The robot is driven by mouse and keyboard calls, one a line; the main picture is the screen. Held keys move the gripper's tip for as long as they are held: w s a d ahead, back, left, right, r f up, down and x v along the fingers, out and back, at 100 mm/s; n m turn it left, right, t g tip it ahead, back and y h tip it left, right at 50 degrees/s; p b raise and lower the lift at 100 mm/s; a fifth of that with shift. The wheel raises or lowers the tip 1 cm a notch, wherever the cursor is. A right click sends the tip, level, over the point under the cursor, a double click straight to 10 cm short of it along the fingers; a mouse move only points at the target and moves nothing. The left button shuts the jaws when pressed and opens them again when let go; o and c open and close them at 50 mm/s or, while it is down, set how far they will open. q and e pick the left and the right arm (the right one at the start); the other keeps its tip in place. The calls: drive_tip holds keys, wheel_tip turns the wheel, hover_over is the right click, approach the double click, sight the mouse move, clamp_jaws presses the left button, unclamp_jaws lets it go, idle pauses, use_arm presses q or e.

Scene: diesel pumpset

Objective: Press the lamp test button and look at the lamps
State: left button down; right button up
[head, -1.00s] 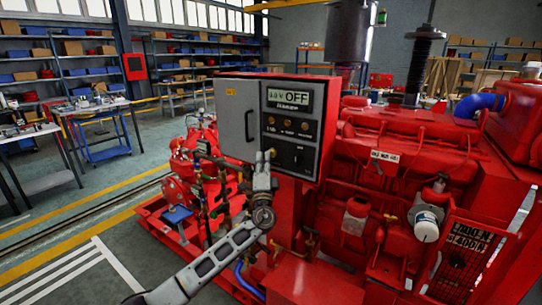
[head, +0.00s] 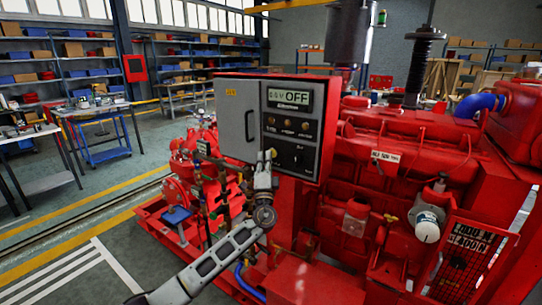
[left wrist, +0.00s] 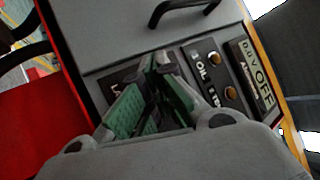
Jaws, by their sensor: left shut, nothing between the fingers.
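The grey control panel (head: 291,120) sits on a red cabinet and shows OFF on its display (head: 290,97). A row of amber lamps (head: 288,122) lies below the display; none looks clearly lit. Two lamps (left wrist: 214,58) also show in the left wrist view. My left gripper (head: 269,154) is shut and empty at the panel's lower left, below the lamps. In the left wrist view its green-padded fingers (left wrist: 160,62) are close to the panel face beside a dark label plate (left wrist: 116,82). The lamp test button cannot be made out; the fingers cover that area. Contact cannot be told.
A black rotary switch (head: 296,158) is right of my fingers. The grey door (head: 236,122) with a black handle is to the left. The red engine (head: 400,150) fills the right; pipes and valves (head: 215,185) stand below left. Open floor lies farther left.

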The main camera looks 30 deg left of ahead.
use_arm(q)
drive_tip(key=shift+s, duration=0.8)
drive_tip(key=shift+s, duration=0.1)
idle(0.3)
drive_tip(key=shift+s+a+b, duration=0.15)
drive_tip(key=shift+s+b, duration=0.1)
drive_tip(key=shift+s, duration=0.95)
drive_tip(key=shift+s+a+b, duration=0.1)
drive_tip(key=shift+s+b, duration=0.15)
drive_tip(key=shift+s, duration=0.95)
drive_tip(key=shift+r, duration=0.1)
wheel_tip(320, 180, up, 9)
drive_tip(key=p, duration=0.9)
drive_tip(key=shift+r+p, duration=0.35)
drive_tip(key=shift+p, duration=0.2)
drive_tip(key=shift+f, duration=0.1)
